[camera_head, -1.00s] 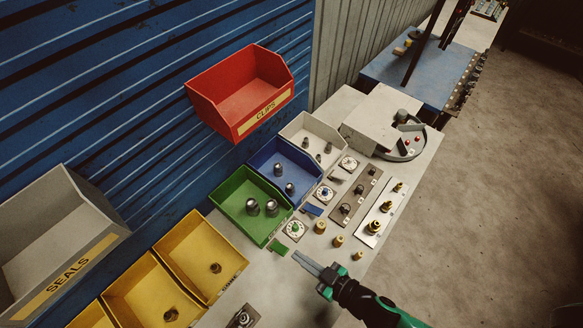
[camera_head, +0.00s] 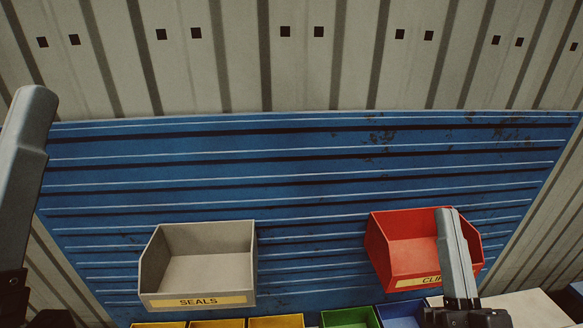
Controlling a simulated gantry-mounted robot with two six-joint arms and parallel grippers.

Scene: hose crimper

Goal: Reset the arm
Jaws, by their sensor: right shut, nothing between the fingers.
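My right gripper (camera_head: 447,214) stands upright at the lower right, its grey fingers together and empty. It shows in front of the right side of the red bin and covers part of its label. My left gripper (camera_head: 35,95) is at the left edge, close to the camera, with its grey fingers pointing up. It is cut off by the picture edge, so I cannot tell whether its fingers are apart. Both wrists are partly hidden at the bottom edge.
The red clips bin (camera_head: 410,253) and the grey seals bin (camera_head: 205,270) hang on the blue slatted panel (camera_head: 300,185). The tops of yellow bins (camera_head: 215,324), a green bin (camera_head: 348,318) and a blue bin (camera_head: 400,313) show along the bottom edge. A ribbed wall (camera_head: 290,70) rises behind.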

